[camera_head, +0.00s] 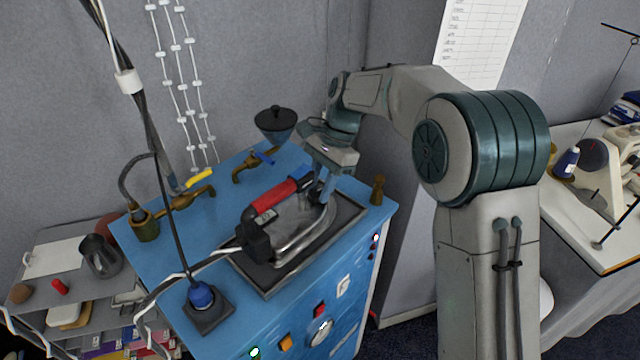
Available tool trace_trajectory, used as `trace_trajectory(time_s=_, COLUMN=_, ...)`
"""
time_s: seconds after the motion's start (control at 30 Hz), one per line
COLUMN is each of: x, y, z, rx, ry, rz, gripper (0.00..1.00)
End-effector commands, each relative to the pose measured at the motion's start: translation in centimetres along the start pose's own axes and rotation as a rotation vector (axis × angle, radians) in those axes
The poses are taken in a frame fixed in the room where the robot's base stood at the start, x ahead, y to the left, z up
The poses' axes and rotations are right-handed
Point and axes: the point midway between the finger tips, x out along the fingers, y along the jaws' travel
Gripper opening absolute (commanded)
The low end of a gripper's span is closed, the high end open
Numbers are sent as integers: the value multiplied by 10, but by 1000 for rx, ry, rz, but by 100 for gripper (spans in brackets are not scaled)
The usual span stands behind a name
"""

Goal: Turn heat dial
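An iron with a red and black handle (283,194) and a silver body (312,232) rests on a dark tray (352,214) on top of a blue station (195,245). My gripper (322,194) points down at the far right end of the iron's handle, very close to it. I cannot tell whether its fingers touch the iron or how far apart they are. A round pale dial (320,333) is on the station's front face, away from my gripper. No dial on the iron can be made out; the area by the fingers is partly hidden.
An orange button (286,343) and a red button (320,310) are near the dial. Brass taps (190,198) and a black-lidded funnel (274,121) stand at the back. A cable rises from a blue fitting (201,296). A sewing table (575,205) is at right.

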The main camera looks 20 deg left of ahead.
Motion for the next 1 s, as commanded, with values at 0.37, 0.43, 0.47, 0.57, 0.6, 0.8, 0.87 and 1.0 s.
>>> trace_trajectory(time_s=0.37, x=-1, y=0, z=0, rx=0, ry=0, rz=0, gripper=53)
trace_trajectory(time_s=0.43, x=-4, y=0, z=0, rx=0, ry=1, rz=-1, gripper=53)
trace_trajectory(time_s=0.47, x=-7, y=0, z=0, rx=0, ry=1, rz=-2, gripper=53)
trace_trajectory(time_s=0.57, x=-21, y=-1, z=-1, rx=0, ry=3, rz=-4, gripper=53)
trace_trajectory(time_s=0.6, x=-29, y=-1, z=-1, rx=-1, ry=3, rz=-4, gripper=53)
trace_trajectory(time_s=0.8, x=-72, y=-1, z=-1, rx=0, ry=2, rz=-4, gripper=53)
trace_trajectory(time_s=0.87, x=-85, y=-1, z=-1, rx=0, ry=3, rz=-4, gripper=53)
trace_trajectory(time_s=1.0, x=-109, y=-1, z=-1, rx=0, ry=2, rz=-3, gripper=53)
